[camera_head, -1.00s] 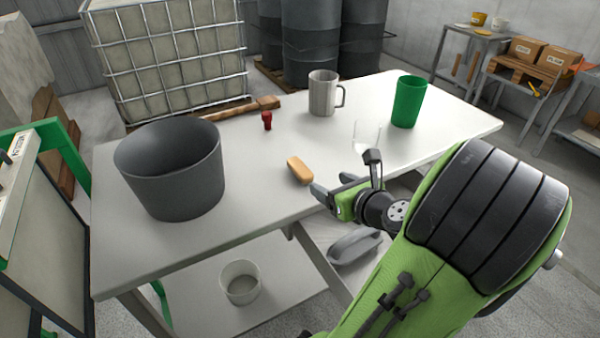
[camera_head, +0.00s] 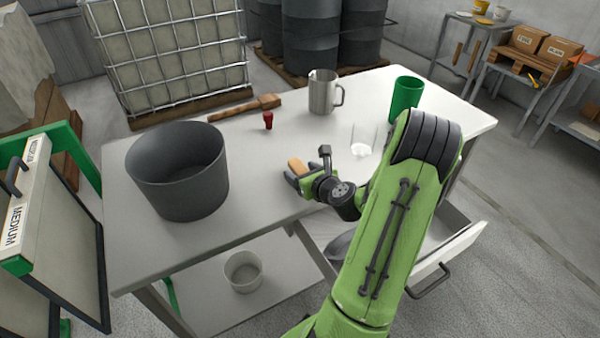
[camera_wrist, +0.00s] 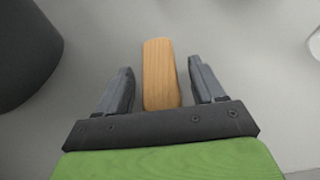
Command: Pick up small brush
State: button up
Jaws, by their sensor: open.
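The small brush shows as a tan wooden block with rounded ends (camera_head: 297,165) on the white table, near its front edge. In the wrist view the brush (camera_wrist: 160,72) lies between the two grey fingers of my gripper (camera_wrist: 162,75), with a gap on each side. Its far end reaches a little past the fingertips. My gripper (camera_head: 292,178) is open and empty, low over the table at the brush. Its bristles do not show, and its near end is partly hidden by my gripper.
A large dark grey bucket (camera_head: 180,175) stands left of the brush. A long-handled mallet (camera_head: 245,107) lies at the back edge. An open drawer (camera_head: 455,250) sticks out at right.

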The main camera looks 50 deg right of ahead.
aim_at(302, 170)
jog(key=shift+w, duration=0.2)
jog(key=shift+s, duration=0.1)
jog(key=shift+c, duration=0.5)
jog(key=c, duration=1)
jog(key=shift+o, duration=0.2)
notch_tip(302, 170, up, 10)
jog(key=p, duration=0.5)
jog(key=shift+r, duration=0.15)
